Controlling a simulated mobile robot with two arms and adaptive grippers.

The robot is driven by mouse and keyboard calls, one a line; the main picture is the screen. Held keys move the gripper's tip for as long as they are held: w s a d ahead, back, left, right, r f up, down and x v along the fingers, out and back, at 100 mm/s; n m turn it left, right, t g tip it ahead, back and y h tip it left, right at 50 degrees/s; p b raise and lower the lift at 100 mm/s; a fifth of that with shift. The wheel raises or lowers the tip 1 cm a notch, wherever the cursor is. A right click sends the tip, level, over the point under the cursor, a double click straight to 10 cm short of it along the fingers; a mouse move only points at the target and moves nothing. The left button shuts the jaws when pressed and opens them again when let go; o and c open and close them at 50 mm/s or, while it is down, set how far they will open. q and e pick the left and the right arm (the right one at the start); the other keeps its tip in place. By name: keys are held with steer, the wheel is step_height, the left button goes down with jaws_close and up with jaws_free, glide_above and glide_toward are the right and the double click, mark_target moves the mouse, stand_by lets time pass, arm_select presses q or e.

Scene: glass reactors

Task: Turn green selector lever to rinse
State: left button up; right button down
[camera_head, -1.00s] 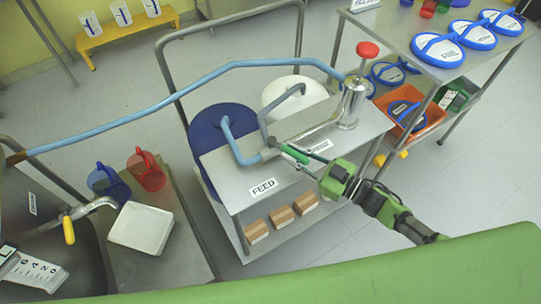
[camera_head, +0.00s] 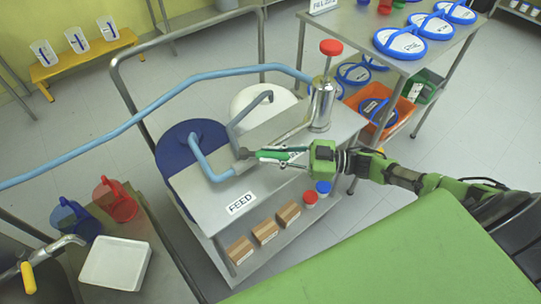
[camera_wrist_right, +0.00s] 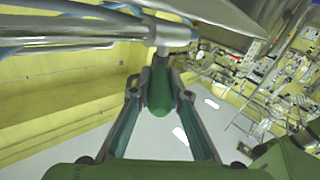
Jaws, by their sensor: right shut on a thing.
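The green selector lever (camera_head: 272,155) sits on the pipe joint at the front of the steel trolley top, between the two blue hoses' ends and the steel pump. In the head view it points to the right, away from the FEED label (camera_head: 241,202). My right gripper (camera_head: 285,156) is shut on the lever, with a finger along each side. The right wrist view shows the lever's green grip (camera_wrist_right: 159,92) between the fingers. The RINSE label is mostly hidden behind the gripper. My left gripper is not in view.
The steel pump (camera_head: 321,105) with a red knob stands just behind the gripper. Brown boxes (camera_head: 265,231) and two small jars (camera_head: 323,188) are on the shelf below. A white tray (camera_head: 115,263) is at lower left.

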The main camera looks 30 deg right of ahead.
steer(key=c, duration=1.9)
jaws_free()
steer(key=v, duration=1.2)
steer(key=shift+d, duration=0.1)
